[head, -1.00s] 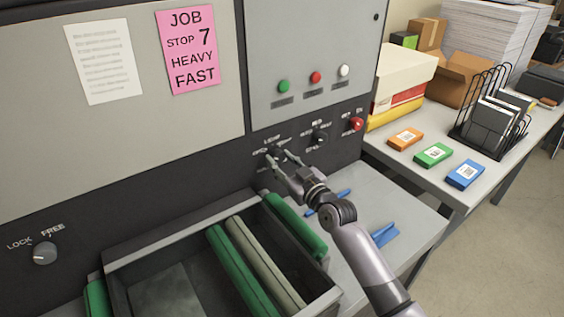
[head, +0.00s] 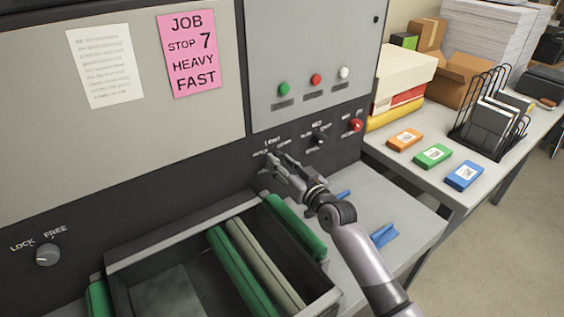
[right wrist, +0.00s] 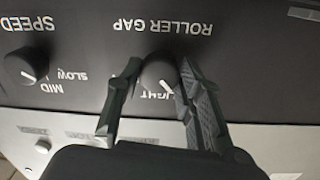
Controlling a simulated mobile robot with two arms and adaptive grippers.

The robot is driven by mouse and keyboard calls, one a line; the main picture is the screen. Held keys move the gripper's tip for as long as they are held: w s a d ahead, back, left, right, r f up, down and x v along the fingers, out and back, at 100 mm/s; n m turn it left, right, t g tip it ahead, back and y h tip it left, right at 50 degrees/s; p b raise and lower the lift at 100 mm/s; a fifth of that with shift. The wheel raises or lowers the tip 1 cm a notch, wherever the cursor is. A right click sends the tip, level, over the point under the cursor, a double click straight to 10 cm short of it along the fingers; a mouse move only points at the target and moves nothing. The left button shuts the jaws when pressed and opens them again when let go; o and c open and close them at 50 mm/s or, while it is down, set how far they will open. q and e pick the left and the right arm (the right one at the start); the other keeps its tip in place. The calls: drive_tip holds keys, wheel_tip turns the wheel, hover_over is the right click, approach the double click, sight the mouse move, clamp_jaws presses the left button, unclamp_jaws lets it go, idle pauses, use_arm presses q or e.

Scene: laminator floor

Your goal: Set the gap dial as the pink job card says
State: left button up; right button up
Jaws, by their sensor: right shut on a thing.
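The pink job card (head: 190,52) on the machine front reads "JOB STOP 7 HEAVY FAST". My right gripper (head: 277,158) is at the roller gap dial on the dark control strip. In the right wrist view, the dark round gap dial (right wrist: 159,73) sits between the two fingers, with the label "ROLLER GAP" upside down above it. The gripper is shut on the dial. Its white pointer line slants to the lower right in that view, close to the word "LIGHT"; other dial words are hidden by the fingers. My left gripper is not in view.
The speed knob (right wrist: 27,66) and a red knob (head: 356,125) are on the same strip. A lock/free knob (head: 48,255) is at the left. An open tray (head: 120,259) with green rollers lies below. A side table (head: 408,171) holds coloured boxes.

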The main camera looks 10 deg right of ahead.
drive_tip(key=m+p, duration=0.1)
drive_tip(key=m, duration=0.3)
drive_tip(key=shift+m, duration=0.3)
drive_tip(key=m+p, duration=0.1)
drive_tip(key=m, duration=0.4)
drive_tip(key=shift+r+y, duration=0.1)
drive_tip(key=shift+y, duration=0.2)
drive_tip(key=m+p, duration=0.1)
drive_tip(key=m, duration=0.4)
drive_tip(key=shift+m, duration=0.3)
drive_tip(key=shift+m+g+p, duration=0.3)
drive_tip(key=shift+m+p, duration=0.25)
drive_tip(key=shift+m, duration=1.55)
drive_tip(key=o, duration=1.2)
drive_tip(key=shift+c, duration=0.2)
